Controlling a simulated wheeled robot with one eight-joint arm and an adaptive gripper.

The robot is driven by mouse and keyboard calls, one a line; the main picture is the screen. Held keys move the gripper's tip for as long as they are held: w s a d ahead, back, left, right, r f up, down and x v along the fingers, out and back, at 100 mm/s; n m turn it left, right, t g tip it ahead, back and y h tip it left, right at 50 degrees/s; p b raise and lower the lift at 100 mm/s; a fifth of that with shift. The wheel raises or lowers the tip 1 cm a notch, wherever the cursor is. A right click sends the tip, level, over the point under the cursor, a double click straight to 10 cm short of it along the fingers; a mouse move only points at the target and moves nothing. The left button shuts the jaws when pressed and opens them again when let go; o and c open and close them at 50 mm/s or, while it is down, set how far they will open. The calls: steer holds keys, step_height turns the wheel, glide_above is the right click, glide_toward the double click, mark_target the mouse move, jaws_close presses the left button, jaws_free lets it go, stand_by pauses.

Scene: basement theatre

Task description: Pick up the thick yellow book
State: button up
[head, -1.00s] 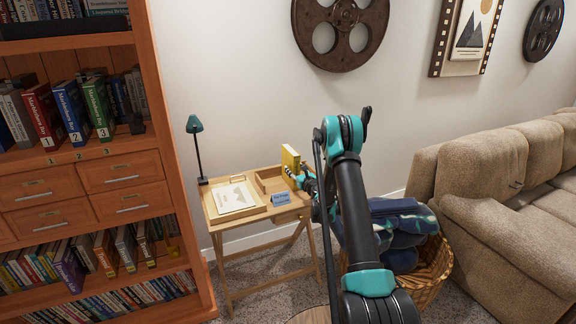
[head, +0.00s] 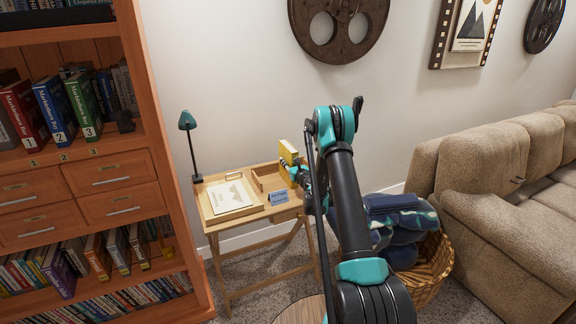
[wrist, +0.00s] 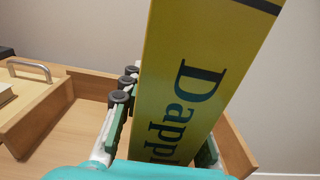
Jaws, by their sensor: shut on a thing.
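The thick yellow book (head: 288,152) stands roughly upright at the right end of the small wooden desk in the head view. In the wrist view the yellow book (wrist: 200,75) fills the middle, its face showing dark letters that begin "Dapp". My gripper (head: 293,172) is at the book, and in the wrist view its fingers (wrist: 165,130) lie on either side of it, shut on it. The book is over a wooden tray or box (wrist: 75,115). Whether its lower edge touches the tray is hidden.
The desk (head: 215,220) also bears a flat tray with a paper (head: 232,197), a small blue sign (head: 279,197) and a green lamp (head: 188,122). A bookcase (head: 140,160) stands left. A basket (head: 432,270) with blankets (head: 400,222) and a sofa (head: 480,180) are right.

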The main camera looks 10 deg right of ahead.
jaws_close()
steer(key=shift+r, duration=0.15)
step_height(320, 180, up, 19)
steer(key=s+d+f+m+h, duration=0.1)
steer(key=s+d+h, duration=0.1)
steer(key=s, duration=0.4)
steer(key=s+d+f+m+h, duration=0.1)
steer(key=s+d+m+h, duration=0.1)
steer(key=s, duration=0.5)
steer(key=shift+s+d+f+m+t+h, duration=0.25)
steer(key=shift+d+f+m+t+h, duration=0.15)
steer(key=shift+h, duration=0.4)
